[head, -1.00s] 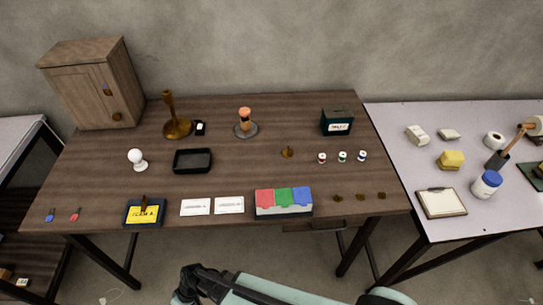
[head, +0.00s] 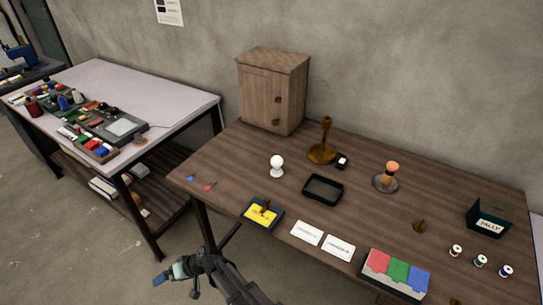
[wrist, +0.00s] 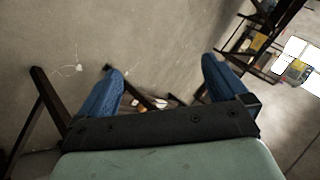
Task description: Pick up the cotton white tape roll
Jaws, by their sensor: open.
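I see no white tape roll that I can make out in the views now. My gripper (head: 176,274) is low in front of the brown table in the head view, apart from everything on it. In the wrist view my gripper (wrist: 162,88) shows two blue fingers spread apart, with nothing between them but the floor and blurred small items beyond.
The brown table (head: 225,165) bears a wooden cabinet (head: 270,92), black tray (head: 322,190), white bulb (head: 277,165), brass stand (head: 322,145), cards and a coloured block box (head: 395,275). A pale table (head: 180,95) with a crowded left end stands left, with a shelf below.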

